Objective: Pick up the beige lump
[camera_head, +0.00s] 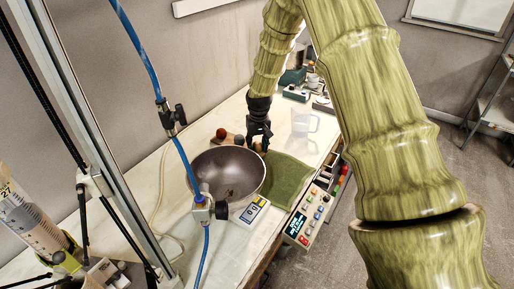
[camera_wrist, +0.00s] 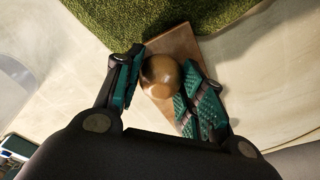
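The beige lump (camera_wrist: 160,76) looks round and brownish tan in the wrist view. It sits between the two fingertips of my gripper (camera_wrist: 159,84), over a small brown wooden board (camera_wrist: 181,44). The fingers lie close against both sides of the lump, but I cannot tell whether they press on it. Whether the lump rests on the board or is just clear of it does not show. In the head view my gripper (camera_head: 258,138) points down behind the bowl, and the lump (camera_head: 257,147) is mostly hidden by it.
A large dark bowl (camera_head: 222,172) stands just in front of my gripper, with a scale display (camera_head: 255,210) beside it. A green mat (camera_head: 288,182) lies to the right. A reddish ball (camera_head: 221,133) and a dark ball (camera_head: 238,140) are to the left; a clear jug (camera_head: 301,122) stands behind right.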

